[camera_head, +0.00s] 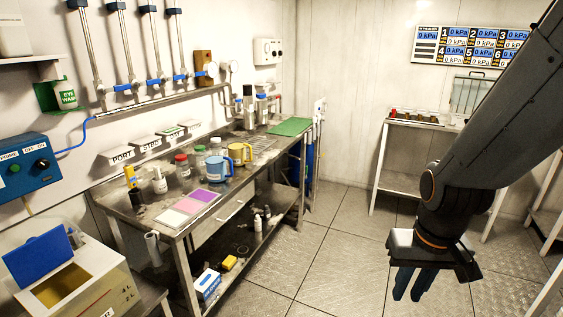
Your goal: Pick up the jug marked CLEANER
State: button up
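Two jugs with handles stand on the long metal bench at the left: a blue jug (215,168) and, just behind it to the right, a yellow-tan jug (239,153). Any lettering on them is too small to read, so I cannot tell which is marked CLEANER. My gripper (411,292) hangs at the lower right, well away from the bench, with two blue fingers pointing down. Nothing shows held in it. The fingers are close together in this view, and I cannot tell how far apart they are.
The bench (140,213) also holds bottles, a pink-and-purple mat (190,206) and a green mat (290,126). A tank with an open blue lid (39,258) stands at the lower left. Clear floor (325,240) lies between the bench and my gripper. A side table (400,182) stands behind.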

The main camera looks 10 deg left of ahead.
aim_at(237, 150)
jog(key=z, duration=0.5)
jog(key=i, duration=2.1)
jog(key=u, duration=1.1)
jog(key=i, duration=0.9)
jog(key=u, duration=1)
jog(key=i, duration=0.25)
jog(key=u, duration=0.25)
